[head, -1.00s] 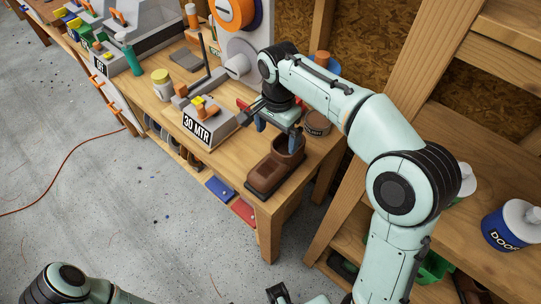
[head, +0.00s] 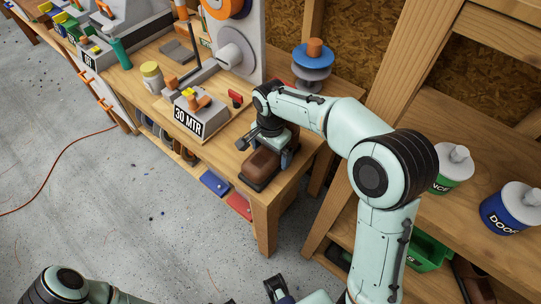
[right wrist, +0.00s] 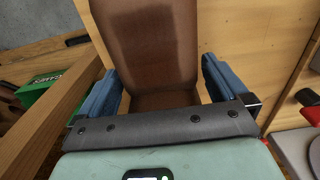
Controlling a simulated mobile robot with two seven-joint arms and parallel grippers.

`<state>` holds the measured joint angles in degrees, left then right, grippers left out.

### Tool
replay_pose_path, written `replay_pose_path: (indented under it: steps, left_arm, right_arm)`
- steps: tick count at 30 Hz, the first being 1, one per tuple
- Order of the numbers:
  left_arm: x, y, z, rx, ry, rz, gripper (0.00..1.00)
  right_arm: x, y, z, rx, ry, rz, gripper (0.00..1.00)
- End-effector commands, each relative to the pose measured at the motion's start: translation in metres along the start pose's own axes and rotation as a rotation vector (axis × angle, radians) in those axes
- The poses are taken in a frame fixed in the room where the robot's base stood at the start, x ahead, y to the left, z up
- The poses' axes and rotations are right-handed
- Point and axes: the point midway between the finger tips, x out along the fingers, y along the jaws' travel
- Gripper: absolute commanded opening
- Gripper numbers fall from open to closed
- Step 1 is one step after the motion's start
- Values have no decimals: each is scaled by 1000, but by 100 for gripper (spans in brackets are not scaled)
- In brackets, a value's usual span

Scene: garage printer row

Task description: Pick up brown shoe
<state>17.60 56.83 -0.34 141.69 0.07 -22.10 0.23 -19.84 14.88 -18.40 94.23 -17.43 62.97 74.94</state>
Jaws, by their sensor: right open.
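The brown shoe (head: 262,165) lies near the right front end of the wooden workbench (head: 225,155), its toe toward the front. My right gripper (head: 272,146) is down over the rear of the shoe and hides that part in the head view. In the right wrist view the shoe (right wrist: 150,45) lies between the two blue fingers of the open gripper (right wrist: 162,78), one finger on each side. I cannot tell whether either finger touches it. My left arm shows at the bottom left; a dark part at the bottom middle may be its gripper, but its jaws are unclear.
A box marked "30 MTR" (head: 187,123) stands left of the shoe, with a small red-and-black item (head: 236,98) behind. A blue-and-grey spool stack (head: 313,62) stands at the back. Wooden shelves with tubs (head: 510,210) are at right.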

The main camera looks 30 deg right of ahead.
Motion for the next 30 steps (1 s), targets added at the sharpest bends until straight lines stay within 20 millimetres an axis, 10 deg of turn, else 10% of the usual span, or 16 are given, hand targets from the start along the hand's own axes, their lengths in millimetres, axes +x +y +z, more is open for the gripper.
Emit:
replay_pose_path:
  steps: [4, 9, 22, 30]
  left_arm:
    - [0, 0, 0, 0, 0, 0, 43]
    - [0, 0, 0, 0, 0, 0, 43]
    - [-2, 1, 0, 0, 1, 0, 43]
    - [-12, 4, -1, 2, 4, 1, 43]
  right_arm:
    - [0, 0, 0, 0, 0, 0, 97]
    - [-1, 0, 0, 0, 0, 0, 43]
    - [-12, -1, 0, -1, 1, -4, 43]
    - [-65, -1, 0, 0, 2, -7, 43]
